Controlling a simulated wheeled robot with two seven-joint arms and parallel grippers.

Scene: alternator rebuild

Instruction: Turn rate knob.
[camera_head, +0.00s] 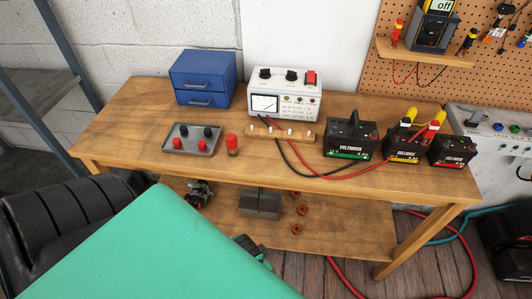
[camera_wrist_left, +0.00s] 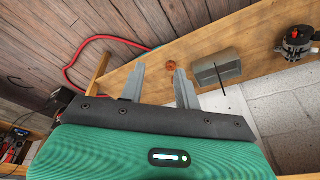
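A white charger (camera_head: 285,96) stands at the back of the wooden bench in the head view. Its upper panel carries a left black knob (camera_head: 265,73), a right black knob (camera_head: 291,75) and a red switch (camera_head: 311,78). The labels are too small to read, so I cannot tell which is the rate knob. In the left wrist view my left gripper (camera_wrist_left: 160,68) is open with nothing between its fingers. It is apart from the charger and faces the lower shelf. My right gripper is not in view.
On the bench (camera_head: 115,125) stand a blue drawer box (camera_head: 203,78), a grey tray (camera_head: 190,150) with red and black caps, a wooden strip (camera_head: 282,134) and three black batteries (camera_head: 350,138). Red and black leads cross the bench before the charger. The bench's front left is clear.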

